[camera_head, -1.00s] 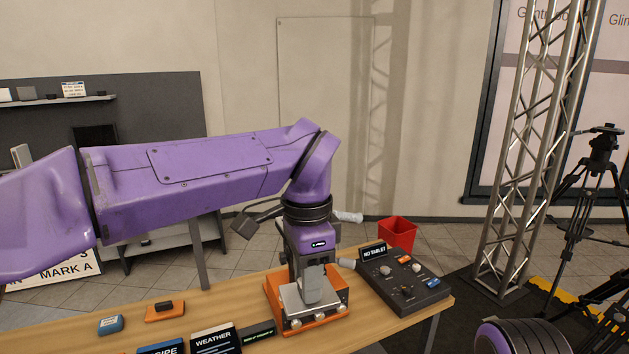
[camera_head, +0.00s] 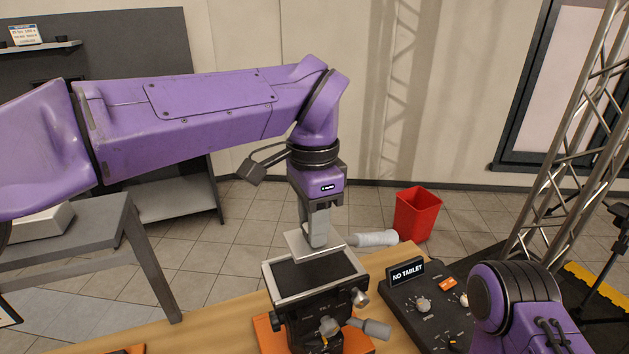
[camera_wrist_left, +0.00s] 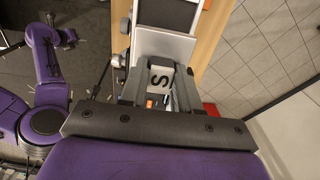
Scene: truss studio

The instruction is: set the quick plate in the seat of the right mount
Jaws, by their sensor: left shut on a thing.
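My left gripper (camera_head: 317,240) points down and is shut on the quick plate (camera_head: 298,243), a flat light-grey plate. The mount (camera_head: 318,310) is a dark head with several knobs, standing on an orange base. Its seat (camera_head: 315,272) is a dark rectangle with a pale rim. In the head view the plate is just beyond the seat's far edge; I cannot tell whether they touch. In the left wrist view the gripper (camera_wrist_left: 160,90) holds a pale piece marked S, and the dark seat (camera_wrist_left: 168,12) is at the top. My right gripper is not in view.
A console (camera_head: 425,310) with knobs and a NO TABLET sign stands right of the mount on the wooden table (camera_head: 205,325). A truss tower (camera_head: 570,130) rises at right.

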